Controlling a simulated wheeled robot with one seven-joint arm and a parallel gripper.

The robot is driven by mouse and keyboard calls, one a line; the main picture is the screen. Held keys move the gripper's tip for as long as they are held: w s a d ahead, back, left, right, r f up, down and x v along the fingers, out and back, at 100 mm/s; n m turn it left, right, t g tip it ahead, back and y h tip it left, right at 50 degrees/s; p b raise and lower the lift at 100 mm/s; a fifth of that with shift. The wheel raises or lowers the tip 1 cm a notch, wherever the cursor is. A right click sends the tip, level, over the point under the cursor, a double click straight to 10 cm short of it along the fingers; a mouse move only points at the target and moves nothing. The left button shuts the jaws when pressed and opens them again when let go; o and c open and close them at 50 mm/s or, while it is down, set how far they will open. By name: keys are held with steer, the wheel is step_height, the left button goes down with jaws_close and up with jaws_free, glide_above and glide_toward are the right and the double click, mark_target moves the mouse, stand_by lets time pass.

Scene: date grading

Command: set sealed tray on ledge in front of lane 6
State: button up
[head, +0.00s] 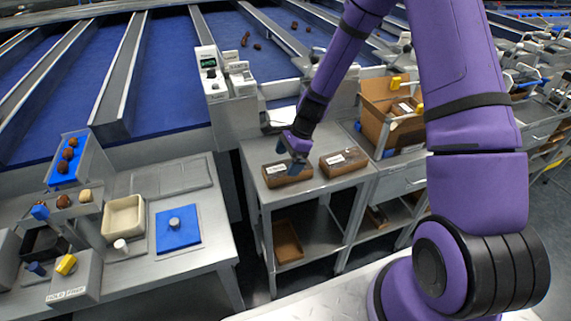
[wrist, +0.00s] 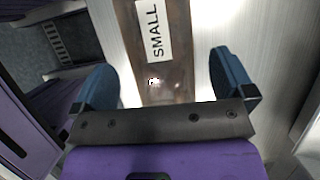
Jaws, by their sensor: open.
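A brown sealed tray (head: 284,180) with a white label lies on the metal stand in the head view. In the wrist view the tray (wrist: 181,45) lies between my fingers, its label (wrist: 150,30) reading SMALL and its top shiny. My gripper (head: 298,161) is over this tray with its fingers pointing down; in the wrist view the gripper (wrist: 165,82) is open, one blue finger on each side of the tray. I cannot tell whether the fingers touch it. A second brown labelled tray (head: 344,168) lies to its right. No lane number is readable.
The metal stand (head: 257,197) has a lower shelf with a brown tray (head: 287,242). An open cardboard box (head: 375,104) stands behind, to the right. A left bench (head: 175,262) holds a cream bin (head: 123,217) and a blue mat (head: 178,239). Blue lanes (head: 165,80) run behind.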

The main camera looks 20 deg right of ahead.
steer(key=s+d+r+n+t+h, duration=0.1)
steer(key=s+d+r+n, duration=0.15)
steer(key=r, duration=0.75)
steer(key=s+d+r+n+h, duration=0.1)
steer(key=s+r+n, duration=0.15)
steer(key=r, duration=0.85)
steer(key=s+d+r+n+t+h, duration=0.1)
steer(key=s+r+n, duration=0.5)
steer(key=s, duration=0.6)
steer(key=s+d+r+n+t+h, duration=0.1)
steer(key=s+d+r+n+t, duration=0.1)
steer(key=s+r+n, duration=0.5)
steer(key=s+r+t, duration=0.1)
steer(key=s+r, duration=0.3)
steer(key=s, duration=0.1)
steer(key=shift+s+d+r+h, duration=0.15)
steer(key=shift+s+h, duration=0.05)
steer(key=shift+h, duration=0.1)
